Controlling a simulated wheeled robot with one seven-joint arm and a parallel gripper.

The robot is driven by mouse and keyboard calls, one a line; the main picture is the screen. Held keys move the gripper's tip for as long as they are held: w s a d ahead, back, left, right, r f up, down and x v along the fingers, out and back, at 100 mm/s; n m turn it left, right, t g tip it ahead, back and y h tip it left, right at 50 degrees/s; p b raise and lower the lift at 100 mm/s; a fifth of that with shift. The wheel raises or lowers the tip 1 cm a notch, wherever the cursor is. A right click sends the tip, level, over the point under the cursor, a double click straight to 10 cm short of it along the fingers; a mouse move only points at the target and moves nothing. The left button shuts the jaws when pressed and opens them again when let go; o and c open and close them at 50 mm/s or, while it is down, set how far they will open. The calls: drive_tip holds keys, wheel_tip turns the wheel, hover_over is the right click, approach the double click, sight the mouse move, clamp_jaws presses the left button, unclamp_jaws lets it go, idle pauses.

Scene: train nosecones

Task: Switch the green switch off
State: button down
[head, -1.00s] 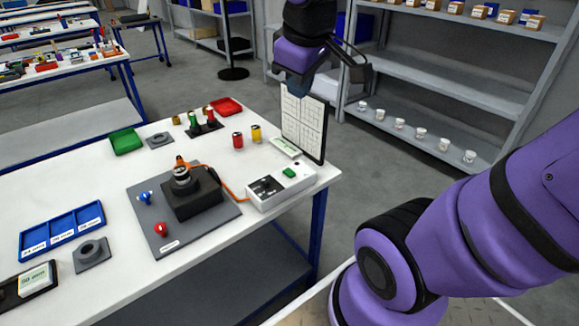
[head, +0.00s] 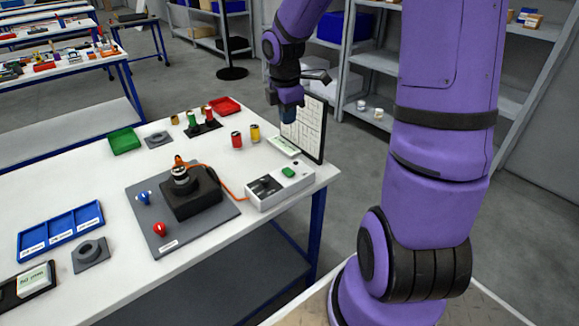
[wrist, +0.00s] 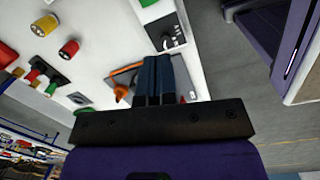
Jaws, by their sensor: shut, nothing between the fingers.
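The green switch (head: 289,172) sits on top of a white control box (head: 296,186) near the right edge of the white table. My gripper (head: 288,118) hangs above the table's far right part, in front of the upright white gridded board, higher than the box and behind it. Its fingers are shut and empty, and they show side by side in the wrist view (wrist: 158,68). In the wrist view the white box (wrist: 168,28) lies just beyond the fingertips, with part of the green switch (wrist: 147,3) at the top edge.
An orange cable (head: 228,187) runs from the box to a black device (head: 190,200) on a grey plate (head: 160,235). The gridded board (head: 308,128) stands behind the box. Red and yellow cylinders (head: 255,133) stand to its left.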

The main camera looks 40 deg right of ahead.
sight(290, 172)
wheel_tip(290, 172, down, 5)
drive_tip(key=w+d+n+y, duration=0.1)
drive_tip(key=w+d+n, duration=0.1)
drive_tip(key=shift+w+d+f+n, duration=0.15)
drive_tip(key=shift+w+n, duration=0.05)
drive_tip(key=shift+n, duration=0.2)
wheel_tip(290, 172, down, 14)
idle(0.6)
